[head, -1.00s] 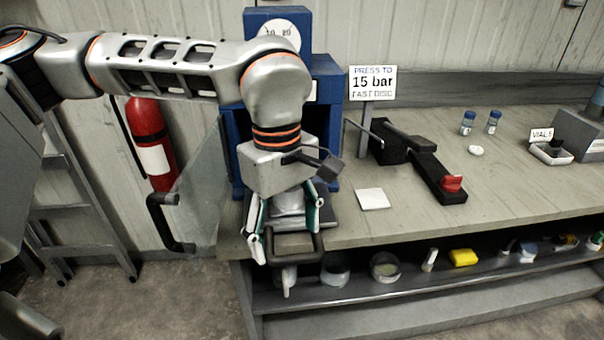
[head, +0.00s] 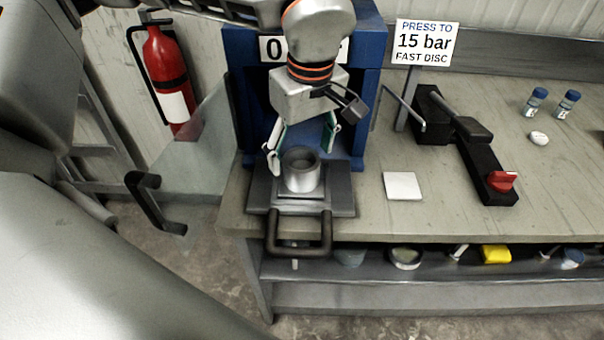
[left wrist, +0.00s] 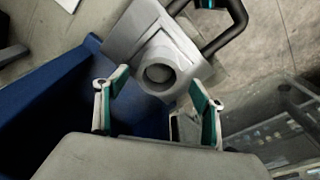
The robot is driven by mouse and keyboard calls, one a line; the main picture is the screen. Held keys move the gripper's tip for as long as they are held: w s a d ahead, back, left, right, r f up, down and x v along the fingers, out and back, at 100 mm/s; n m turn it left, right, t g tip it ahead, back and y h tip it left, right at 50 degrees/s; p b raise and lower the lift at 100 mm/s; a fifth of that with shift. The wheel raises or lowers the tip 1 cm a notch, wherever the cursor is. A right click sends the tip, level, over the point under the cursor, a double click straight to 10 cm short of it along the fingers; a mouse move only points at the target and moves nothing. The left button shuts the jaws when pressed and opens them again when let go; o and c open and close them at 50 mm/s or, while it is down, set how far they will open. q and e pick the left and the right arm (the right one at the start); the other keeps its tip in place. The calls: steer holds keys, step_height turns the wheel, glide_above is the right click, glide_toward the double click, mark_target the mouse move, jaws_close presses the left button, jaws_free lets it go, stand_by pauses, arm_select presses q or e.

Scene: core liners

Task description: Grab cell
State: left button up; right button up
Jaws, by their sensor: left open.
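The cell is a silvery metal cup (head: 303,178) with a round opening on top. It stands upright on a grey sliding tray (head: 341,196) with a dark handle, in front of the blue press. My left gripper (head: 302,148) is open and empty, its fingers spread at the rear of the cell in the head view. In the left wrist view the cell (left wrist: 163,62) lies just beyond the gap between the open fingers (left wrist: 157,98); I see no contact. My right gripper is not in view.
The blue press (head: 236,95) stands close behind my left gripper. A clear door (head: 205,150) with a black handle hangs open at its left. A white square (head: 402,186) and a black lever device (head: 470,150) are on the bench at right. The bench between has free room.

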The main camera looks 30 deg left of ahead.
mark_target(302, 166)
arm_select(q)
step_height(302, 166, down, 3)
steer(key=shift+w+a+f, duration=0.1)
steer(key=shift+f, duration=0.05)
steer(key=c, duration=1.6)
steer(key=shift+w, duration=0.1)
jaws_close()
